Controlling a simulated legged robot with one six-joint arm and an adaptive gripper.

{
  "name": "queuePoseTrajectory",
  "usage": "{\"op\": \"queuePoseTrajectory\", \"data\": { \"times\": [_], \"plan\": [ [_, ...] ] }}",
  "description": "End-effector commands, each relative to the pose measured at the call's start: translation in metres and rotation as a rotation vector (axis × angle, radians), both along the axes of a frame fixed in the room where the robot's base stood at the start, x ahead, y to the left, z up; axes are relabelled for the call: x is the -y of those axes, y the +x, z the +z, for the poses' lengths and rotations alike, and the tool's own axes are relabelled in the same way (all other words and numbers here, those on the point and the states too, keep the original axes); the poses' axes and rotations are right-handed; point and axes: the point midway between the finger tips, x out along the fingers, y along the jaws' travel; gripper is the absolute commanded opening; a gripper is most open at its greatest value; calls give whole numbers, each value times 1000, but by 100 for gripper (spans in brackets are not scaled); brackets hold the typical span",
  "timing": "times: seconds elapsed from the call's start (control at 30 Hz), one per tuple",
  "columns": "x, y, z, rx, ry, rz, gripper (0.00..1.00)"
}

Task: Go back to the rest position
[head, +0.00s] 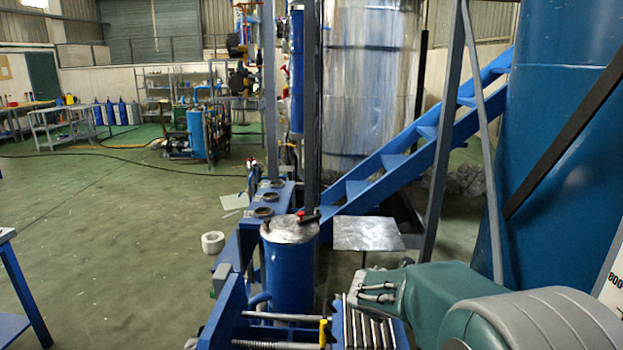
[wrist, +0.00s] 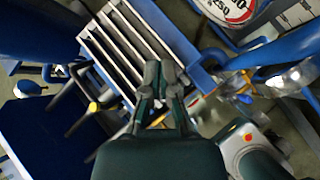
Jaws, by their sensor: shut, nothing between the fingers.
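My gripper (wrist: 162,82) shows in the wrist view, with its two dark fingers together and nothing between them. It points over a blue frame with pale metal slats (wrist: 125,45); I cannot tell the gap between them. In the head view part of my green arm fills the lower right, and the fingertips are not visible there.
A blue cylinder (head: 289,270) with a metal lid stands close, left of my arm. Behind it are a flat metal plate (head: 367,234) and blue stairs (head: 415,140). A large blue tank (head: 560,130) stands at the right. Green floor (head: 110,230) is open at the left.

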Motion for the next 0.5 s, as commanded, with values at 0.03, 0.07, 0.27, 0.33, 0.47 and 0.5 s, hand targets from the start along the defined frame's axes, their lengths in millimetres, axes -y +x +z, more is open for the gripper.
{"op": "queuePoseTrajectory", "data": {
  "times": [0.03, 0.07, 0.27, 0.33, 0.47, 0.5],
  "plan": [
    [2, -5, 6, 15, 21, -32, 0],
    [3, -9, 9, 25, 40, -56, 0],
    [8, -37, 31, 97, 174, -242, 0],
    [10, -50, 40, 129, 237, -325, 0],
    [17, -86, 60, 207, 398, -535, 0],
    [18, -99, 66, 234, 459, -612, 0]
  ]
}}
